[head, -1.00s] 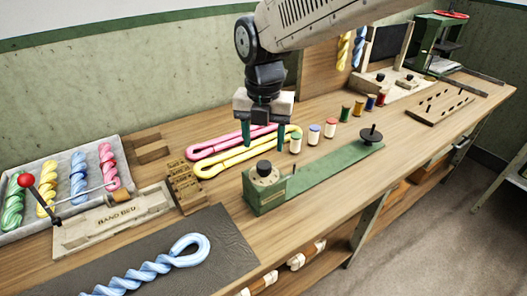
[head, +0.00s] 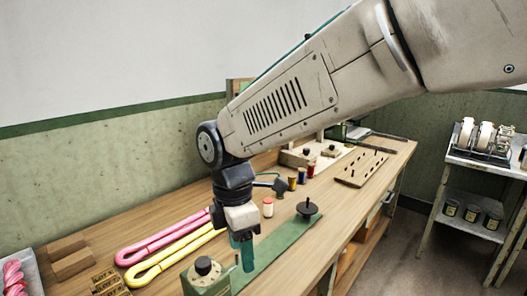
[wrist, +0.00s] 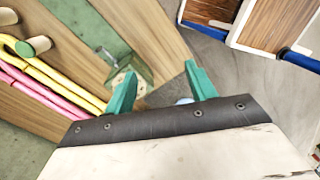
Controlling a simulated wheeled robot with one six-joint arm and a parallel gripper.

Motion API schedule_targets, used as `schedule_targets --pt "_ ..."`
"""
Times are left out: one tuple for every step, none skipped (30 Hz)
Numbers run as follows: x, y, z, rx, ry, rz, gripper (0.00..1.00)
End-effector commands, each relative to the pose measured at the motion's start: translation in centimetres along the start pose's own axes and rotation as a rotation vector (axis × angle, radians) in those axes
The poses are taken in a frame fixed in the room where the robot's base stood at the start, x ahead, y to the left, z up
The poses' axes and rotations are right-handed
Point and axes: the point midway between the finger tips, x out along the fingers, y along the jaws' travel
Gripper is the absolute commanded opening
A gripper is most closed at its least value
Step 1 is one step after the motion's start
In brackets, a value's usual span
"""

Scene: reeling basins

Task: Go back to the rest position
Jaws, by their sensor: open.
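My gripper (head: 243,254) hangs from my arm over the front part of the wooden bench, beside the green winding stand. Its green fingers are apart, and in the wrist view (wrist: 160,90) nothing shows between them but bench edge and floor. My arm stretches across the upper right of the head view and hides part of the bench behind it.
A green stand (head: 205,278) with a black knob is close to the fingers. Pink (head: 165,237) and yellow (head: 170,257) skeins lie to the left. A pegboard (head: 362,168) and a metal cart (head: 485,165) are to the right.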

Motion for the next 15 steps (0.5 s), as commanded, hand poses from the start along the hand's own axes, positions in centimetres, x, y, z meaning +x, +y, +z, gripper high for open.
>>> schedule_targets --pt "-0.5 -1.8 2.4 0.177 0.004 -0.001 0.56" --pt "-0.7 -2.9 3.7 0.289 0.006 -0.003 0.56" --pt "-1.0 -4.4 5.5 0.441 0.009 -0.005 0.56" --pt "-1.1 -5.6 6.8 0.557 0.012 -0.006 0.56" --pt "-1.3 -6.9 8.2 0.674 0.016 -0.005 0.56" --pt "-1.4 -8.6 9.9 0.825 0.022 -0.004 0.56" --pt "-1.4 -9.9 11.1 0.934 0.026 -0.004 0.56" --pt "-1.4 -11.3 12.2 1.037 0.031 -0.003 0.56" --pt "-1.4 -13.0 13.5 1.169 0.038 -0.001 0.56" --pt "-1.3 -14.3 14.4 1.263 0.045 0.001 0.56" --pt "-1.2 -15.6 15.3 1.354 0.052 0.003 0.56" --pt "-1.0 -17.3 16.3 1.469 0.062 0.008 0.56" --pt "-0.8 -18.6 17.0 1.548 0.071 0.012 0.56" --pt "-0.6 -19.8 17.6 1.623 0.080 0.017 0.56" --pt "-0.4 -21.3 18.4 1.711 0.093 0.025 0.56"
